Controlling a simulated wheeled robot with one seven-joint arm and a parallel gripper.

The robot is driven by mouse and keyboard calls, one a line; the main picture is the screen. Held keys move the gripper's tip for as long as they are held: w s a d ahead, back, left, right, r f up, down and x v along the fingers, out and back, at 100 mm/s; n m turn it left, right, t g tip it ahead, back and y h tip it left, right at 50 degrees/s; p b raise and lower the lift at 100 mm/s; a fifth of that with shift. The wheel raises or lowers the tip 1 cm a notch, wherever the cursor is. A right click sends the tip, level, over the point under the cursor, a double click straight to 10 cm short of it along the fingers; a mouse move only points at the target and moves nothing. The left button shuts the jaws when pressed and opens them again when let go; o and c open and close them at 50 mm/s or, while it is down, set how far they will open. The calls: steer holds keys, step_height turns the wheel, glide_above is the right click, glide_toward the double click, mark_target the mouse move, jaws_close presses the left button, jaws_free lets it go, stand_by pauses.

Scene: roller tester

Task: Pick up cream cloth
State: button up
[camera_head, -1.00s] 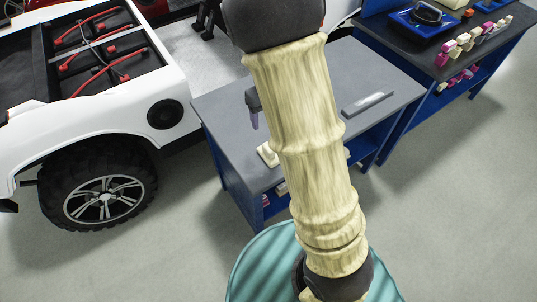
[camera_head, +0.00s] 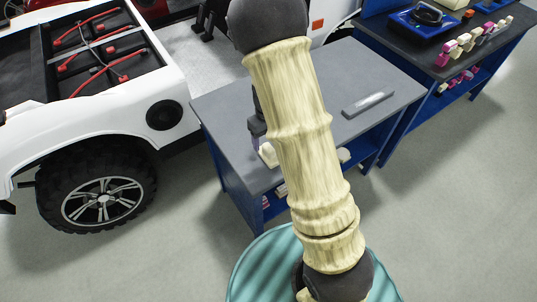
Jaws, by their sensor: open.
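The cream cloth (camera_head: 268,155) lies on the dark grey top of the blue workbench (camera_head: 215,110), near its front left part. My arm covers part of the cloth. My gripper (camera_head: 257,141) is open and partly hidden behind my arm. It points down, right beside or just above the cloth's upper left side. I cannot tell whether it touches the cloth.
A grey flat bar (camera_head: 368,103) lies on the right of the bench top. A small pale item (camera_head: 344,155) shows at the bench's front edge beside my arm. A white vehicle (camera_head: 150,90) stands to the left. Another bench (camera_head: 450,65) with a blue tray is at the right.

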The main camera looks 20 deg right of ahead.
mark_target(268, 151)
steer(key=shift+f, duration=0.95)
steer(key=shift+f, duration=0.1)
step_height(268, 151, down, 5)
steer(key=shift+w, duration=0.1)
steer(key=shift+d, duration=0.1)
steer(key=c, duration=1.2)
